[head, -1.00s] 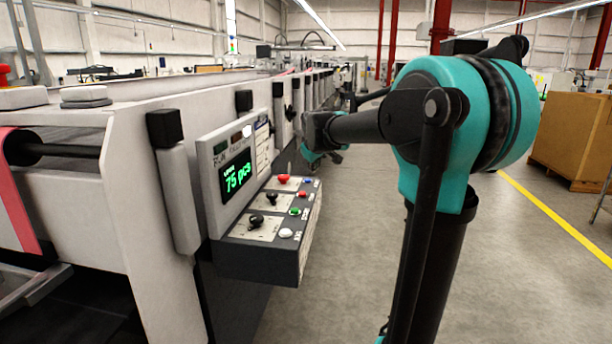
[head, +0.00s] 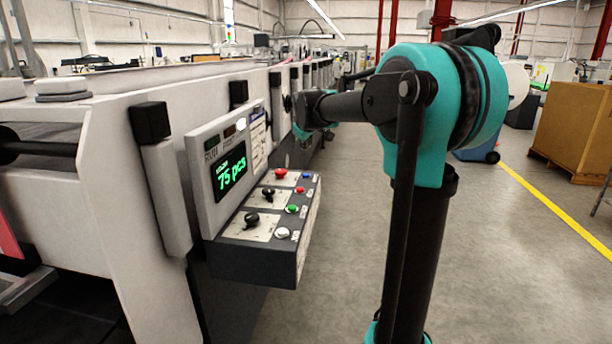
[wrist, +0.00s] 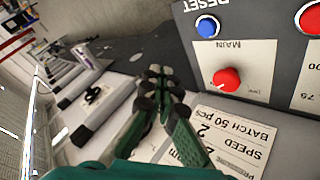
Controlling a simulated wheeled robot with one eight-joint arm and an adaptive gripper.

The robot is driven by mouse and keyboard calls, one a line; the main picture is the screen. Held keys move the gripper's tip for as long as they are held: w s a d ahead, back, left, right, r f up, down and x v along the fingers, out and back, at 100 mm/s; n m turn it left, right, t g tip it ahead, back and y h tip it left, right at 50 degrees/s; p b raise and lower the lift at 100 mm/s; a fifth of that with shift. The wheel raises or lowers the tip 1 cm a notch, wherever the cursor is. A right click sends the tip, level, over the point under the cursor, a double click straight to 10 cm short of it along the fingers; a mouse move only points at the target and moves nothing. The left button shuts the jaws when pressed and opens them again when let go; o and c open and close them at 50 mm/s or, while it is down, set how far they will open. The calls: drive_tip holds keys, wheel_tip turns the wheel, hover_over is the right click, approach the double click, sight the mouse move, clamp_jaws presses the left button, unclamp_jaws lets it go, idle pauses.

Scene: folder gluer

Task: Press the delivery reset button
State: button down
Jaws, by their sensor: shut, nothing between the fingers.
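The control panel (head: 246,257) juts from the machine's side and carries several buttons and knobs. In the wrist view, a blue button (wrist: 207,26) sits beside the printed word RESET, seen upside down; the word "delivery" is not readable. The blue button also shows at the panel's far end in the head view (head: 306,175). My gripper (wrist: 155,76) is shut and empty, with its fingertips to the lower left of the blue button in the wrist view and apart from it. In the head view the gripper (head: 303,137) is small, beyond the panel's far end.
A red knob (wrist: 227,79) marked MAIN and a red button (wrist: 312,18) are near the blue one. Two black knobs, a green button (head: 292,208) and a white button (head: 282,233) are nearer. The display (head: 229,171) reads 75 pcs.

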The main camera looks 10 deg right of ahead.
sight(306, 175)
drive_tip(key=shift+f, duration=3.85)
drive_tip(key=shift+f, duration=0.15)
drive_tip(key=shift+f, duration=0.3)
drive_tip(key=shift+f, duration=0.45)
drive_tip(key=shift+r, duration=0.9)
drive_tip(key=shift+r, duration=2.5)
